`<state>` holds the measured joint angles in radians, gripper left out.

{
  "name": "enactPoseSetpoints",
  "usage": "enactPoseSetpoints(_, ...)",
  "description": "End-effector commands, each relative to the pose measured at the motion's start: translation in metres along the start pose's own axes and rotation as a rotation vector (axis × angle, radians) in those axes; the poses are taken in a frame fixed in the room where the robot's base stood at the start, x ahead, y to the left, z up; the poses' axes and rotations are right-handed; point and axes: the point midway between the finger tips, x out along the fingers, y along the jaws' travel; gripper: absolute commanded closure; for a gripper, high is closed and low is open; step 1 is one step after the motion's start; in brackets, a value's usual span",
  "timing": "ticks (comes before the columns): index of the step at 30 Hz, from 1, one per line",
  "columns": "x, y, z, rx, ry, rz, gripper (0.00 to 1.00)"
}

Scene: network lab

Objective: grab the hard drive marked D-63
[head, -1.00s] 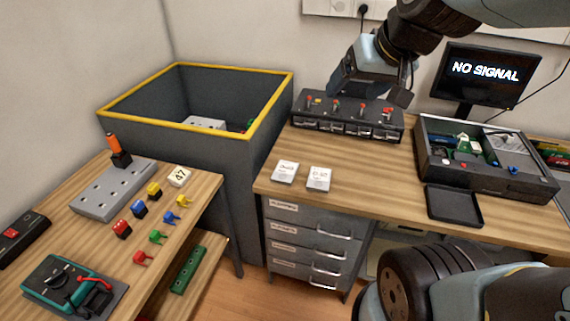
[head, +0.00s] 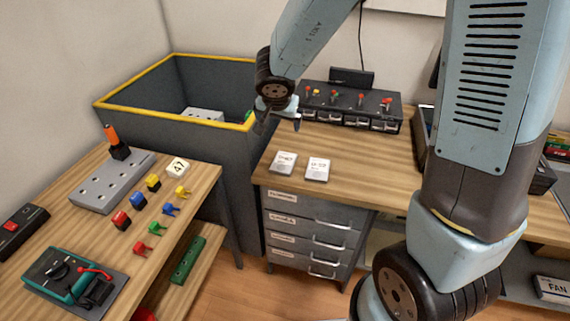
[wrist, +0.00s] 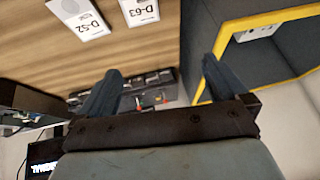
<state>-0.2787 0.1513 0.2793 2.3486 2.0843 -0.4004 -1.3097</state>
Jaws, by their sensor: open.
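The hard drive marked D-63 (wrist: 139,11) is a white labelled block at the top of the wrist view. It lies flat on the wooden bench beside a second white drive marked D-52 (wrist: 78,17). In the head view D-63 is the left one (head: 283,163), nearer the bin, and D-52 is the right one (head: 317,169); their print is too small to read there. My gripper (head: 279,124) is open and empty, above the bench's left edge near the bin, behind and apart from D-63. Its two fingers (wrist: 162,72) spread apart in the wrist view.
A grey bin with a yellow rim (head: 180,119) stands left of the bench. A black device with several coloured levers (head: 350,108) sits at the bench's back. A drawer unit (head: 310,232) is below. The left table (head: 190,210) holds plugs, a meter and a grey block.

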Motion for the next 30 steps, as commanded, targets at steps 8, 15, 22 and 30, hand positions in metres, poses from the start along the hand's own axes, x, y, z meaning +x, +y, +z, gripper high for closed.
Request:
enactPoseSetpoints(8,0.024,0.009,0.041,-0.004,-0.115,0.137,0.0)
enactPoseSetpoints(15,0.054,0.014,0.048,-0.005,-0.122,0.144,0.0)
enactPoseSetpoints(22,0.087,0.018,0.051,-0.004,-0.12,0.141,0.0)
enactPoseSetpoints(30,0.106,0.02,0.052,-0.003,-0.119,0.14,0.0)
